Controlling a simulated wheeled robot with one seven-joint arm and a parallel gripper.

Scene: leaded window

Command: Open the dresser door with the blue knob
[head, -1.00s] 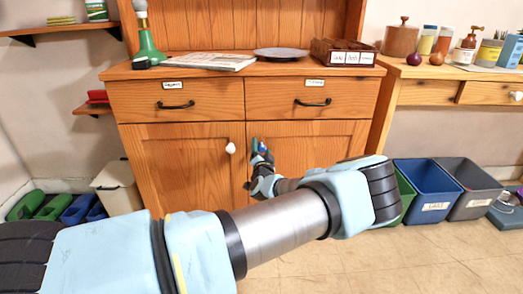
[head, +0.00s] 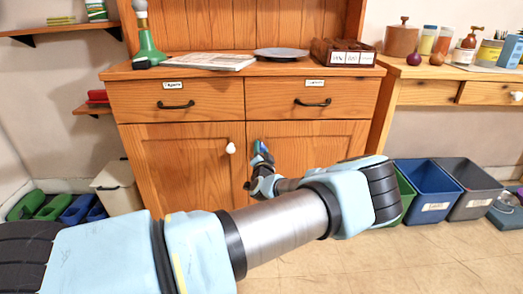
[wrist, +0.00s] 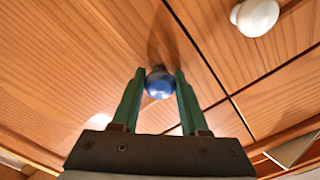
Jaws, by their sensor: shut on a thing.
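The wooden dresser has two lower doors. The right door (head: 320,150) bears the blue knob (wrist: 158,84), and the left door (head: 185,170) bears a white knob (head: 230,148), which also shows in the wrist view (wrist: 256,14). My gripper (wrist: 159,78) has its green fingers on either side of the blue knob, shut on it. In the head view my gripper (head: 260,148) is at the right door's upper left edge, and its fingers and wrist largely hide the knob. The right door looks closed, level with the left one.
Two drawers with black handles (head: 312,102) sit above the doors. A blue bin (head: 428,184) and a grey bin (head: 470,180) stand on the floor to the right. The floor in front of the dresser (head: 400,262) is clear apart from my arm.

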